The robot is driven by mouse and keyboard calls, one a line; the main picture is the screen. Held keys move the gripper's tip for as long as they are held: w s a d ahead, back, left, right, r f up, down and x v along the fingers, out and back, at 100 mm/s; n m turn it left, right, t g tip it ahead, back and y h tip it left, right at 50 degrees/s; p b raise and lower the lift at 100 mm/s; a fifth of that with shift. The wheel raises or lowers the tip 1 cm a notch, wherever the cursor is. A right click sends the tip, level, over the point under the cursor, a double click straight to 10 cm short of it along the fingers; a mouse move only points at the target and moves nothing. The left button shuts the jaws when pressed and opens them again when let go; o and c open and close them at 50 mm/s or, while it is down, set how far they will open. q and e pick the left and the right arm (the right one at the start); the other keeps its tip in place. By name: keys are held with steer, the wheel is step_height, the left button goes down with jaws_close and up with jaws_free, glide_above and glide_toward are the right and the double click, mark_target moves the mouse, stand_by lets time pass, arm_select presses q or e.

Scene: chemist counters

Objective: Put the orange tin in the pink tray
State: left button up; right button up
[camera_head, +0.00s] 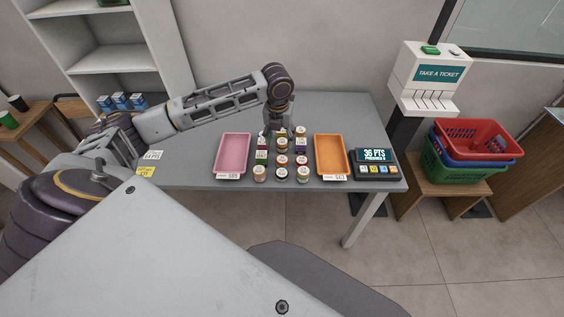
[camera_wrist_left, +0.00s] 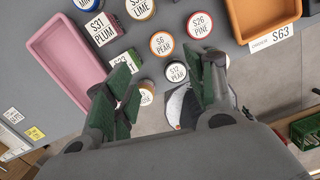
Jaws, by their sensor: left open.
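Several small round tins stand among small boxes between the two trays in the head view; I cannot single out an orange tin there. In the left wrist view a tin with an orange rim, marked S6 PEAR (camera_wrist_left: 162,44), stands upright. My left gripper (camera_wrist_left: 170,66) is open and empty there, its green-padded fingers apart, with the S12 PEAR tin (camera_wrist_left: 176,72) showing between them. In the head view its fingertips are hidden behind the wrist, over the back of the group. The pink tray (camera_head: 219,157), empty, lies left of the tins. My right gripper is not in view.
An orange tray (camera_head: 317,157) lies right of the tins, and a points display (camera_head: 375,164) stands beyond it. The S26 PINE tin (camera_wrist_left: 200,25) and the S31 PLUM box (camera_wrist_left: 100,29) stand close by. The table's left part is mostly clear.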

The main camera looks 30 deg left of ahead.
arm_select(q)
glide_above(282, 159)
steer(key=s, duration=0.1)
steer(key=shift+f, duration=4.25)
steer(key=shift+w+f, duration=0.2)
steer(key=shift+f, duration=1.05)
steer(key=shift+w+f, duration=0.15)
steer(key=shift+f, duration=1.2)
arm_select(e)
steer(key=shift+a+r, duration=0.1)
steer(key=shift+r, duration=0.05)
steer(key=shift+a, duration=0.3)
arm_select(q)
steer(key=c, duration=0.8)
steer(key=shift+c, duration=0.5)
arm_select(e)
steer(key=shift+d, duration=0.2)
